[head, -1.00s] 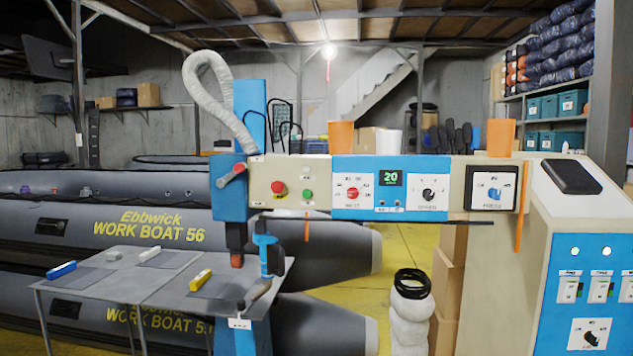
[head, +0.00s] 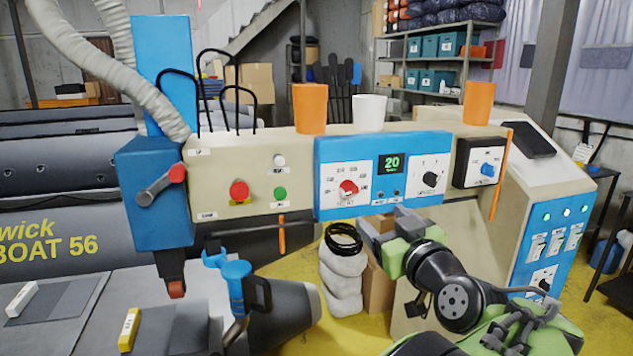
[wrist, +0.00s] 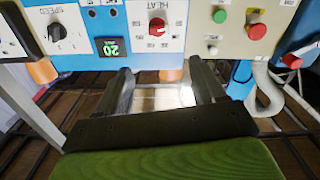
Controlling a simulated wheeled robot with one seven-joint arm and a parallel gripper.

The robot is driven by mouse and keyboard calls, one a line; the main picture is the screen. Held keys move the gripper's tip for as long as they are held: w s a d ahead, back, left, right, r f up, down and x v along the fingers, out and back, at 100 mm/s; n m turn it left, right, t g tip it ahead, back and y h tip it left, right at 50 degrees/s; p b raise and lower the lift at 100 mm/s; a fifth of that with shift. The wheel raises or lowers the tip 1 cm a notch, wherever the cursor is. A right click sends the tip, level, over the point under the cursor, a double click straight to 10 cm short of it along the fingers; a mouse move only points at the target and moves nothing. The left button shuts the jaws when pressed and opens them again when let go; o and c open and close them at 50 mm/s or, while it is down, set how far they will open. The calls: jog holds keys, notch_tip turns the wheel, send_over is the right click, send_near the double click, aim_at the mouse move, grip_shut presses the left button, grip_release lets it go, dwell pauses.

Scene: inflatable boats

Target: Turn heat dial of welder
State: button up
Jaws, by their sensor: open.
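The heat dial (head: 348,188) is a red knob on a white plate in the blue panel of the welder (head: 330,150), left of the green "20" display (head: 391,163). In the wrist view the heat dial (wrist: 157,28) shows upside down near the top middle, just beyond the fingertips. My gripper (head: 392,226) is in front of the panel, below and right of the dial in the head view. In the wrist view my gripper (wrist: 160,75) has its two dark fingers spread apart with nothing between them. It does not appear to touch the dial.
The speed dial (head: 430,180) and blue press dial (head: 488,169) are to the right. A red button (head: 239,191) and green button (head: 280,194) are to the left. Two orange cups and a white cup (head: 369,112) stand on top. A work table (head: 70,320) is lower left.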

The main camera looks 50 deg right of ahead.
aim_at(351, 190)
jog(key=p+x, duration=0.3)
jog(key=x, duration=1.2)
jog(key=shift+s+p, duration=0.1)
jog(key=shift+p, duration=0.3)
jog(key=shift+s, duration=0.1)
jog(key=shift+c, duration=0.3)
jog(key=c, duration=1)
